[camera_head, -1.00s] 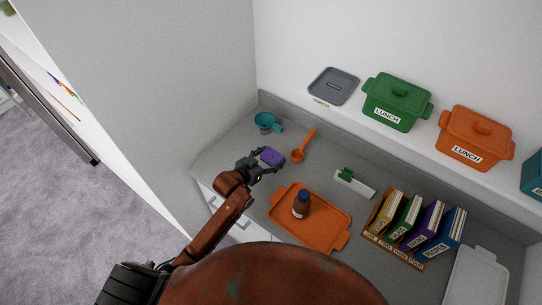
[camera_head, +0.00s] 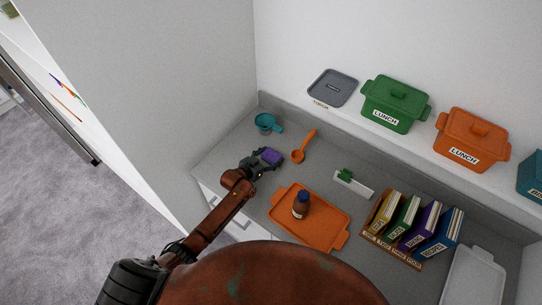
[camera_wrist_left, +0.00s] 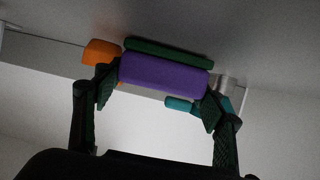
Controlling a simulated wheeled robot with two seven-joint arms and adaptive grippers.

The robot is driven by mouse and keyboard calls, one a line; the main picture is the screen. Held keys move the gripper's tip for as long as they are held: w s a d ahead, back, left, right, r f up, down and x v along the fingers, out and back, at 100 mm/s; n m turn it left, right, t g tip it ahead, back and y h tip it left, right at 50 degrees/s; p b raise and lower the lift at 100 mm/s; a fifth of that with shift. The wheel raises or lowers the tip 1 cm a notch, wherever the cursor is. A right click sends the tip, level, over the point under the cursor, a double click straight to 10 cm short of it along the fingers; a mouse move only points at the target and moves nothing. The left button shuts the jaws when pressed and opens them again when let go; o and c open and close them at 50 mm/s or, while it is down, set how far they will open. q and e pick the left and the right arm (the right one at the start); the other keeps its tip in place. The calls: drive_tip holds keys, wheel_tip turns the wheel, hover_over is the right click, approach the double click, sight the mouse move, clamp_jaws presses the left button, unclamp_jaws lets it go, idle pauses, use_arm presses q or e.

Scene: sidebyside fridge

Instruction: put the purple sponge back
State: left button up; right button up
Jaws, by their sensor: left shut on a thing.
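The purple sponge (camera_head: 271,156) is at the left part of the grey counter, between the fingers of my left gripper (camera_head: 264,161). In the left wrist view the purple sponge (camera_wrist_left: 163,76) spans the gap between the two fingertips of my left gripper (camera_wrist_left: 158,92), with a dark green layer along its far side. The left gripper is shut on it. I cannot tell whether the sponge touches the counter. My right gripper is not in view.
An orange tray (camera_head: 325,230) with a brown bottle (camera_head: 301,205) is nearer. A white item with green (camera_head: 353,184) and a book rack (camera_head: 391,250) stand right. Lunch bins line the shelf.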

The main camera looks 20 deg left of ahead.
use_arm(q)
drive_tip(key=shift+f, duration=0.1)
drive_tip(key=o, duration=0.6)
drive_tip(key=shift+f, duration=0.1)
drive_tip(key=shift+c, duration=0.2)
drive_tip(key=o, duration=0.5)
drive_tip(key=shift+c, duration=0.2)
